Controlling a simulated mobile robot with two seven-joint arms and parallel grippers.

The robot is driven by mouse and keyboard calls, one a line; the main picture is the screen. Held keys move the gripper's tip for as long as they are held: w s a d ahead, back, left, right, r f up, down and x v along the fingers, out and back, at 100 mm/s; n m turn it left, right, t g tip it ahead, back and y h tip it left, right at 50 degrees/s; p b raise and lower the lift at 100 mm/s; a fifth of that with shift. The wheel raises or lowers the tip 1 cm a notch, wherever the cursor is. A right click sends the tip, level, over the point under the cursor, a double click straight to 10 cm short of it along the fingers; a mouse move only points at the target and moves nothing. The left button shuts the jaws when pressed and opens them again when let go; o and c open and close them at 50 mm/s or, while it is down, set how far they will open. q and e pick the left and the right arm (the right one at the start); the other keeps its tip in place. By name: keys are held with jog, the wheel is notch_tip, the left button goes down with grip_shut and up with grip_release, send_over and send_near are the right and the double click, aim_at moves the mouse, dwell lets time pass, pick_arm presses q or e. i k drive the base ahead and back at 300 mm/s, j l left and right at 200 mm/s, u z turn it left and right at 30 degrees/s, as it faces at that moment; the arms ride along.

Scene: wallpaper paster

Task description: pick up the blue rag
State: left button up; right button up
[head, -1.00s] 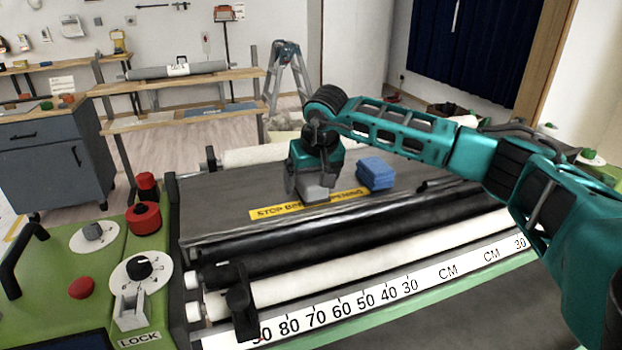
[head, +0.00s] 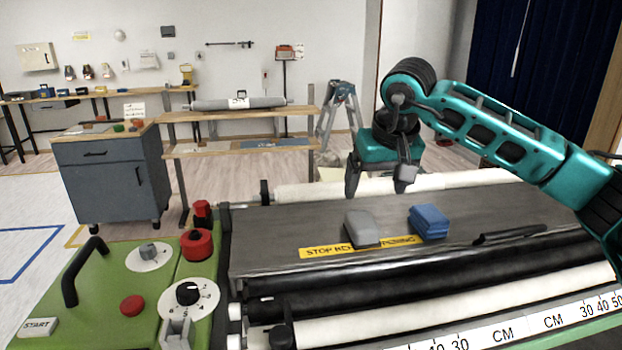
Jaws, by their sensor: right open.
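The blue rag (head: 429,221) lies folded on the dark flat top of the pasting machine (head: 290,222), right of a grey block-like object (head: 362,228). My right gripper (head: 377,188) points down above the machine top, up and to the left of the blue rag. Its two fingers are spread apart with nothing between them. It is clear of both the rag and the grey object. My left gripper is not in the head view.
The grey object sits close beside the rag, partly over the yellow warning strip (head: 320,251). Black and white rollers (head: 440,308) run along the machine's front. A green control panel (head: 120,285) with red knobs stands at left.

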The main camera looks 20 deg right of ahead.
aim_at(430, 223)
jog(key=k, duration=1)
